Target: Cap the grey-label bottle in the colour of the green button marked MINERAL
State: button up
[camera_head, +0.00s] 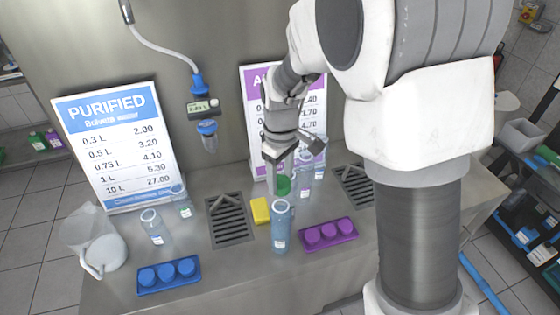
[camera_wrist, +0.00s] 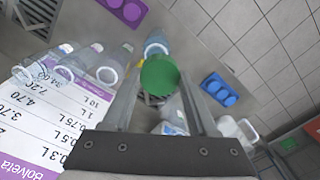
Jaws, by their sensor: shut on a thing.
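My gripper (camera_head: 290,172) is shut on a green cap (camera_wrist: 160,76), which also shows in the head view (camera_head: 283,185). The cap is close to an open clear-blue bottle (camera_head: 281,228), seen just beyond it in the wrist view (camera_wrist: 156,48). Whether they touch I cannot tell. This bottle stands upright with a pale label whose exact colour is unclear. Another open bottle with a pale label (camera_head: 156,228) stands at the left. A bottle with a green mark (camera_head: 180,203) is behind it. A bottle with a purple mark (camera_head: 304,177) stands right of my gripper. No button marked MINERAL is visible.
A blue tray (camera_head: 168,288) and a purple tray (camera_head: 356,235) hold matching caps. A yellow sponge (camera_head: 260,210) lies beside a drain grate (camera_head: 229,232). A white jug (camera_head: 103,252) is at left. PURIFIED (camera_head: 117,150) and purple-headed (camera_head: 252,95) price boards stand behind.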

aim_at(280, 202)
jog(key=shift+w+f, duration=0.15)
jog(key=shift+w, duration=0.35)
jog(key=shift+f+b, duration=1.95)
jog(key=shift+f, duration=0.6)
jog(key=shift+s+f+b, duration=0.1)
jog(key=shift+f+b, duration=0.25)
jog(key=shift+b, duration=0.05)
jog(key=shift+f+b, duration=0.3)
jog(key=shift+f, duration=0.05)
jog(key=o, duration=0.7)
jog(key=c, duration=0.7)
jog(key=shift+c, duration=0.2)
